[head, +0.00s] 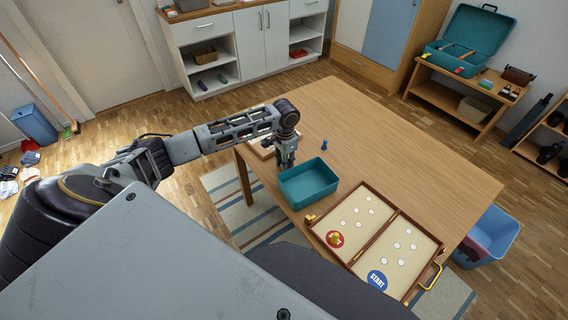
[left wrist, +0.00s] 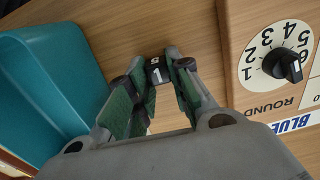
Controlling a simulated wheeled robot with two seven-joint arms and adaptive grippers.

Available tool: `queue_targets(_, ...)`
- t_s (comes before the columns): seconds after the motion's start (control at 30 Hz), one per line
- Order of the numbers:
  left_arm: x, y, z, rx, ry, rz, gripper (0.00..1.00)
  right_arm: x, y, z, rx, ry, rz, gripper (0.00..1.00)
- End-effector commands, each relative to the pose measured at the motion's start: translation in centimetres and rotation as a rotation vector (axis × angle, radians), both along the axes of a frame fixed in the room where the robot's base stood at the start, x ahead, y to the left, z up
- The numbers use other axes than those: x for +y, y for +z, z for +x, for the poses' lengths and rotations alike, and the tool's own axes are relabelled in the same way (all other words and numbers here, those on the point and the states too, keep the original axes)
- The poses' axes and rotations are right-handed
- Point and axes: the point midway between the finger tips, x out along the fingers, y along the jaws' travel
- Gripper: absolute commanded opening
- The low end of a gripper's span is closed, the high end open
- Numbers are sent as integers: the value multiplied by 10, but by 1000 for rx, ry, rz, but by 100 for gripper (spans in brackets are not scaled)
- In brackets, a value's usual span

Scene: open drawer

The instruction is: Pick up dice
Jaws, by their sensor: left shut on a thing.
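The dice (left wrist: 155,72) is a small dark cube with white numbers, a 1 facing the left wrist camera. It sits between the fingertips of my left gripper (left wrist: 157,74), which is shut on it. In the head view my left gripper (head: 284,164) points down over the near left part of the table, just left of the teal tray; the dice is too small to make out there. Whether the dice touches the table I cannot tell. My right gripper is not in view.
The open teal tray (head: 312,194) is beside the gripper. A wooden score board (left wrist: 229,75) with a numbered dial lies on its other side. An open game board (head: 347,222) and a blue pawn (head: 324,145) are on the table (head: 400,155). The table's far half is clear.

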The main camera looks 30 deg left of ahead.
Motion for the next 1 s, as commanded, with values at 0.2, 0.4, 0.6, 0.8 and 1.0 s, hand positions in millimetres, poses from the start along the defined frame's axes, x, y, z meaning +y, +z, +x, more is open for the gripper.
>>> queue_targets(0.2,0,7,1,-2,0,-1,11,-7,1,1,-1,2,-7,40)
queue_targets(0.4,0,29,1,-3,0,0,11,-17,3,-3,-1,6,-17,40)
queue_targets(0.6,0,58,1,-2,-1,-1,11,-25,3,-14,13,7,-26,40)
queue_targets(0.8,0,85,1,-3,0,0,11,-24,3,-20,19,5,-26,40)
queue_targets(1.0,0,98,0,0,1,-1,11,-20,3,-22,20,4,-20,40)
